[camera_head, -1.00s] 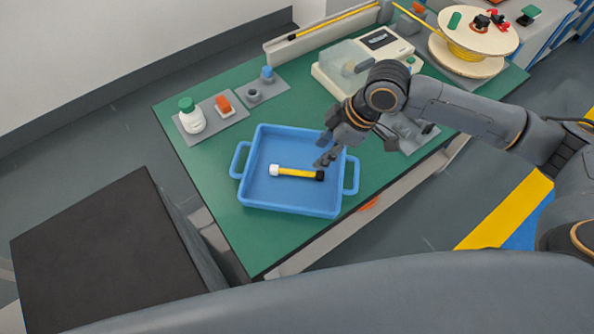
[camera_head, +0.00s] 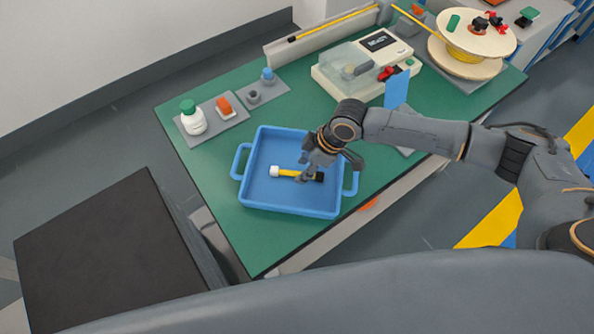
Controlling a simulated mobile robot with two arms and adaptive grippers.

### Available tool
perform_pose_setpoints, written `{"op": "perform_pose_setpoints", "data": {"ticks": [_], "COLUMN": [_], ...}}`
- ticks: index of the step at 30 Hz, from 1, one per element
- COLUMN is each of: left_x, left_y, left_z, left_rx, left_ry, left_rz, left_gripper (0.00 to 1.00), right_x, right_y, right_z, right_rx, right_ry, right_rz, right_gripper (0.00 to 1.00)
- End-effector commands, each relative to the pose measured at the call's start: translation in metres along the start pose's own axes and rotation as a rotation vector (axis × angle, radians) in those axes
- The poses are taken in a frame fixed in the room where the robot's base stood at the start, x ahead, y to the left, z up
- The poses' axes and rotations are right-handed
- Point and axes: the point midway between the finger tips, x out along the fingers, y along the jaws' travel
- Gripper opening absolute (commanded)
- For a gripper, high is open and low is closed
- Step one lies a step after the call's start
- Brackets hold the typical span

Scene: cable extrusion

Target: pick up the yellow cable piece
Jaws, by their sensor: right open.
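The yellow cable piece (camera_head: 286,173) lies in the blue tray (camera_head: 258,205). It has a white cap at its left end and a black cap at its right end. My right gripper (camera_head: 305,175) is low over the tray, with its open fingers at the right half of the cable piece, near the black cap. The fingers hide part of the yellow length. I cannot tell whether they touch it. My left gripper is not in view.
The green table (camera_head: 235,225) is clear in front.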

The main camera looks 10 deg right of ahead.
Motion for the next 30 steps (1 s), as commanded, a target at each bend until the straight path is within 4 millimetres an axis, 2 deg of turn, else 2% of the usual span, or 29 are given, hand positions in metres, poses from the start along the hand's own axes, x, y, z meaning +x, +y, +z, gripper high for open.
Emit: {"op": "perform_pose_setpoints", "data": {"ticks": [4,12,18,19,30], "left_x": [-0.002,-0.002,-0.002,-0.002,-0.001], "left_y": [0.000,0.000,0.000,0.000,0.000], "left_z": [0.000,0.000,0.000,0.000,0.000], "left_rx": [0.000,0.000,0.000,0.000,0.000], "left_ry": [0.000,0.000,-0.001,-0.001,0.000], "left_rz": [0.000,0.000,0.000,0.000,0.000], "left_gripper": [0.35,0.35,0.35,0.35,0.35], "right_x": [0.017,0.020,0.020,0.020,0.018], "right_y": [0.000,0.000,0.000,0.000,0.000], "right_z": [0.000,0.001,0.001,0.001,0.000], "right_rx": [0.000,0.000,0.000,0.000,0.000], "right_ry": [0.000,0.000,0.000,0.000,0.001], "right_rz": [0.000,0.000,0.000,0.000,0.001], "right_gripper": [0.43,0.43,0.02,0.00,0.00]}}
